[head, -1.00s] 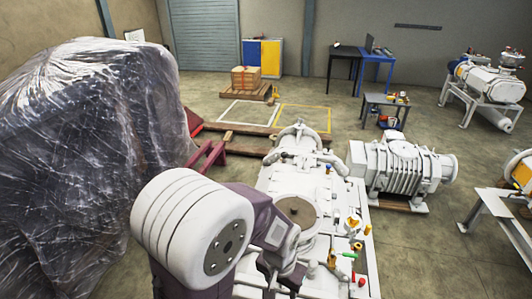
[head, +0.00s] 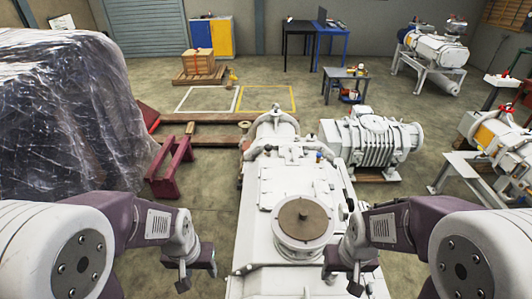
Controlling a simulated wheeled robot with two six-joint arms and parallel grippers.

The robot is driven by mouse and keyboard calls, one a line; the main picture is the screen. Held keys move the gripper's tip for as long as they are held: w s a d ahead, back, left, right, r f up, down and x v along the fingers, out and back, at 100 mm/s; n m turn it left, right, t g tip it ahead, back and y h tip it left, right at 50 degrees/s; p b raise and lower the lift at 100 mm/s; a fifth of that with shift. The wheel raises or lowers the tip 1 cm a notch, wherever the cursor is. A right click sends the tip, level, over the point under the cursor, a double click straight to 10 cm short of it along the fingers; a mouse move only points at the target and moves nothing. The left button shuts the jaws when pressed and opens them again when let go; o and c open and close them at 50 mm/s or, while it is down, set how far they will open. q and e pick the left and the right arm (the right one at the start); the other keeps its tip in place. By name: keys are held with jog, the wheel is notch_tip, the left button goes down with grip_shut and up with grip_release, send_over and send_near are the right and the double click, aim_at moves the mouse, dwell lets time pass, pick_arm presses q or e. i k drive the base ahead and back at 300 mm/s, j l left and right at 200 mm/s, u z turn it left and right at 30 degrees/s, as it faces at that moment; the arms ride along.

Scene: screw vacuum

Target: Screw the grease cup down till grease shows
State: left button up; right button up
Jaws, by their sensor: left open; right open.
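A large white pump (head: 262,185) runs down the middle of the head view. A round flange with a brown disc (head: 303,219) stands on its top. I cannot make out which small fitting is the grease cup, and no grease can be told. Small fittings, one with a blue top (head: 319,156), sit on the pump's far part. My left gripper (head: 196,271) is open and empty, left of the pump. My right gripper (head: 343,273) is open and empty, just right of the flange. My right arm hides part of the pump's right side.
A plastic-wrapped bulk (head: 70,115) fills the left, with a red stand (head: 170,168) beside it. A ribbed white machine (head: 375,145) stands close at the right, with more machines on stands (head: 435,50) beyond. Open floor lies behind, around a small bench (head: 345,75).

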aim_at(268, 147)
jog(key=k+j, duration=0.1)
jog(key=j, duration=0.3)
jog(key=k+j, duration=0.15)
jog(key=j, duration=0.25)
jog(key=k+j, duration=0.1)
jog(key=j, duration=0.3)
jog(key=i+j, duration=0.1)
jog(key=j, duration=0.3)
jog(key=i+j, duration=0.15)
jog(key=j, duration=0.25)
jog(key=i+j, duration=0.1)
jog(key=j, duration=0.3)
jog(key=i+j+z, duration=0.1)
jog(key=j, duration=0.3)
jog(key=i+j, duration=0.1)
jog(key=i, duration=0.55)
jog(key=i+j, duration=0.15)
jog(key=i, duration=0.5)
jog(key=i+l, duration=0.6)
jog(key=l, duration=0.25)
jog(key=z, duration=0.05)
